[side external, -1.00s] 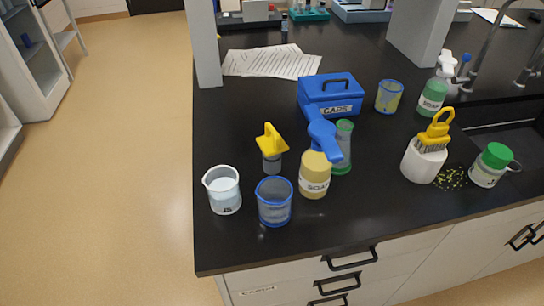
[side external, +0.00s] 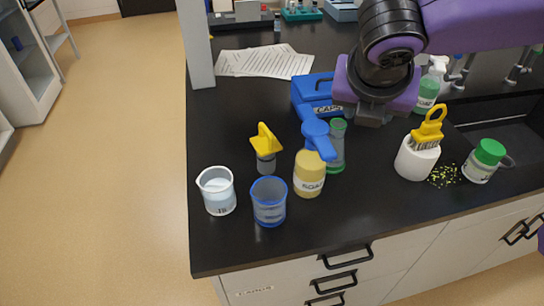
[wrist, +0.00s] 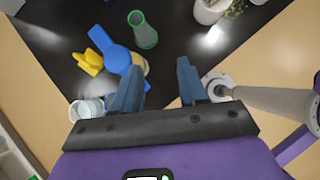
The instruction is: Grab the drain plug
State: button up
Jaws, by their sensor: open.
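No thing in view shows clearly as a drain plug. A dark ring-like shape (side external: 507,162) shows beside the green-capped jar (side external: 483,161) at the sink's edge, and I cannot tell whether it is the plug or part of the jar. My gripper (side external: 372,118) hangs over the bench, beside the blue caps box (side external: 310,88) and behind the green glass cylinder (side external: 337,145). In the wrist view my gripper (wrist: 157,66) is open, with nothing between the fingers.
A white brush holder (side external: 417,160) with a yellow-handled brush stands left of the green-capped jar. The sink (side external: 500,125) is at right.

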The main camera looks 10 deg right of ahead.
jog(key=w+a+f+n+t+h, duration=0.1)
jog(key=a+f+n+t, duration=0.15)
jog(key=a+n, duration=0.6)
jog(key=a+f+n+t+h, duration=0.1)
jog(key=a+n+t, duration=0.3)
jog(key=a, duration=0.8)
send_near(264, 129)
jog(key=shift+n+g, duration=0.35)
jog(key=shift+n, duration=0.1)
jog(key=shift+x, duration=4.15)
jog(key=shift+w+r, duration=0.1)
jog(key=shift+r, duration=0.05)
jog(key=shift+c, duration=0.2)
grip_shut()
jog(key=shift+r, duration=0.1)
